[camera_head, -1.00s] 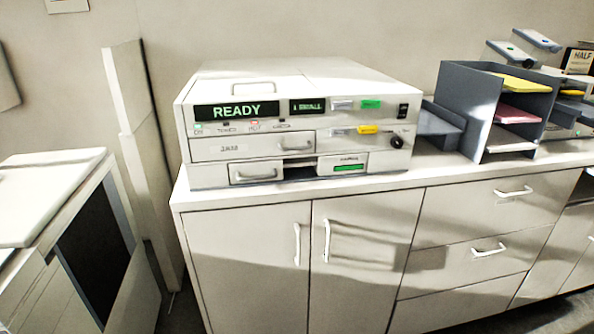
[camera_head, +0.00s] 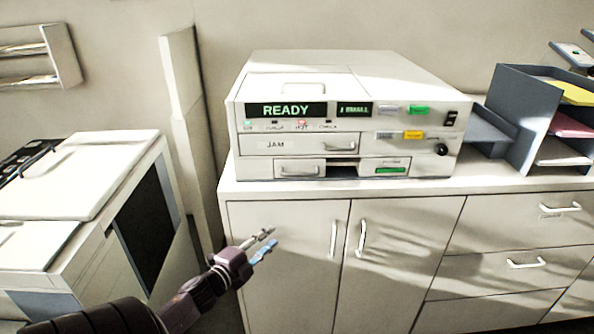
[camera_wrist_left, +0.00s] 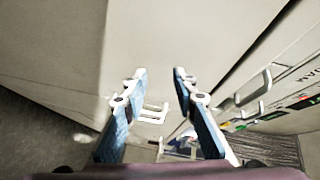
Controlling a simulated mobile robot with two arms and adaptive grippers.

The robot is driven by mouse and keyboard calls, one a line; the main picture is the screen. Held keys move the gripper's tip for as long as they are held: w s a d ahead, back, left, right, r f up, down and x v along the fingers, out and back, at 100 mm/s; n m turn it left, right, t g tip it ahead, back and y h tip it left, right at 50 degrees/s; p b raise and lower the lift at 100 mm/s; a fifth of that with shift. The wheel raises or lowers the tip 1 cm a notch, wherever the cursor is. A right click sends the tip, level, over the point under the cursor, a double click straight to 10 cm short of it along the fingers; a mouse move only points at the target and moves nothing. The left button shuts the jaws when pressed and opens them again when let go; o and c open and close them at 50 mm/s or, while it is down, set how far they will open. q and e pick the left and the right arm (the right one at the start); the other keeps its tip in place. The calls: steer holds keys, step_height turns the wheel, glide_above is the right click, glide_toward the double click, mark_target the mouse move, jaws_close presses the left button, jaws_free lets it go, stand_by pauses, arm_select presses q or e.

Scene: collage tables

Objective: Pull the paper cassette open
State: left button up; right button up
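The office machine (camera_head: 345,105) stands on the white cabinet, its display reading READY. The lower drawer front, apparently the paper cassette (camera_head: 262,171), sits flush in the machine's bottom left and has a white bar handle (camera_head: 300,174). Above it is a closed panel marked JAM (camera_head: 272,145) with its own handle. My left gripper (camera_head: 269,241) is open and empty, below and left of the cassette, in front of the cabinet door and touching nothing visible. In the left wrist view its blue fingers (camera_wrist_left: 160,78) are spread apart. My right gripper is not in view.
The white cabinet (camera_head: 285,225) has doors and drawers with protruding handles. A grey tray rack (camera_head: 520,110) stands right of the machine. At the left is a white copier-like unit (camera_head: 100,180), with a tall thin panel (camera_head: 185,100) between. The space before the machine's front looks clear.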

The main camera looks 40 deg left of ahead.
arm_select(q)
step_height(320, 180, up, 17)
steer(key=w+d+m+t+h, duration=0.2)
steer(key=m+t+h, duration=0.1)
steer(key=m, duration=0.3)
steer(key=w+r+p, duration=0.1)
steer(key=w+p, duration=0.1)
steer(key=w, duration=0.5)
steer(key=shift+w+d+p, duration=0.2)
steer(key=shift+w+p, duration=0.1)
steer(key=shift+w, duration=0.1)
steer(key=shift+r, duration=0.1)
steer(key=shift+c, duration=0.3)
jaws_close()
